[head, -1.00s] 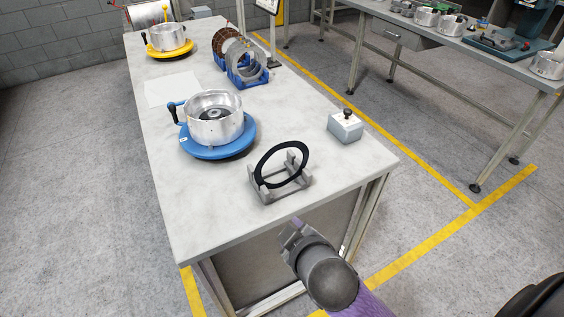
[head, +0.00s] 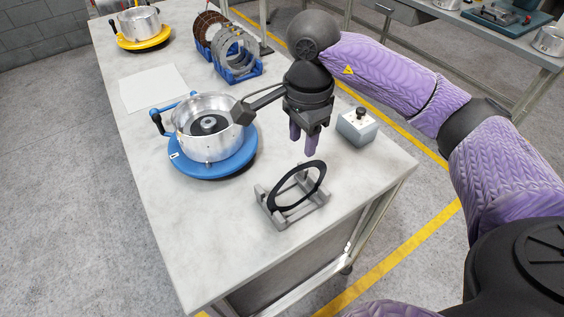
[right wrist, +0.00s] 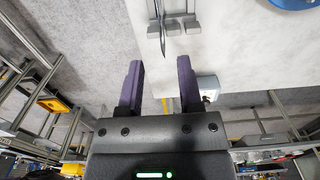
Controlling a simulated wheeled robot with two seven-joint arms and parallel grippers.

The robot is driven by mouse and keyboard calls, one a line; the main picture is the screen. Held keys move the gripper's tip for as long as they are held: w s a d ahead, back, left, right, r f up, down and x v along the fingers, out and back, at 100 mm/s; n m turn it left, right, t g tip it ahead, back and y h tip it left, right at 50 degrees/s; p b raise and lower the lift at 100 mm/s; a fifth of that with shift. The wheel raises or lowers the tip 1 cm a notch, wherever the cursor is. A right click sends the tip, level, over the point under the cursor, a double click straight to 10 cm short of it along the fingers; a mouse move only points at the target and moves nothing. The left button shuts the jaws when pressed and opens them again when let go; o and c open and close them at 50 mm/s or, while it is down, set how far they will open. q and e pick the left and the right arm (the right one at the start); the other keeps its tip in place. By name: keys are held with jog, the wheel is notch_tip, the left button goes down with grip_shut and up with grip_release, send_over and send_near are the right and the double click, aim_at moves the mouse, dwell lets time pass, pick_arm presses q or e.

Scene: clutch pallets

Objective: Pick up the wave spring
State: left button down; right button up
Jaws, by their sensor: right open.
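The wave spring (head: 272,200), seen as a thin black ring, stands upright and slightly tilted in a grey cradle (head: 300,218) near the table's front edge. In the right wrist view the ring (right wrist: 162,38) shows nearly edge-on in the cradle (right wrist: 182,27) at the top. My right gripper (head: 303,148) is open and empty, its purple fingers pointing down above the table just behind the ring, not touching it. Its fingers also show in the right wrist view (right wrist: 160,68), apart, with the ring beyond their tips. My left gripper is not in view.
A silver housing (head: 205,140) on a blue round base (head: 215,168) stands left of my right gripper. A grey box with a black knob (head: 357,128) is to the right. Behind are rings in blue racks (head: 240,77), a white sheet (head: 153,88) and a yellow-based housing (head: 140,22).

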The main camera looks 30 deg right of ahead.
aim_at(297, 172)
jog(key=f, duration=0.6)
jog(key=f+b, duration=0.1)
jog(key=f, duration=0.2)
jog(key=shift+a, duration=0.3)
jog(key=shift+f, duration=0.25)
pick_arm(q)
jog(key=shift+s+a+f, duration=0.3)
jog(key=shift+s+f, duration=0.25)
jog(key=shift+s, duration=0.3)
pick_arm(e)
grip_shut()
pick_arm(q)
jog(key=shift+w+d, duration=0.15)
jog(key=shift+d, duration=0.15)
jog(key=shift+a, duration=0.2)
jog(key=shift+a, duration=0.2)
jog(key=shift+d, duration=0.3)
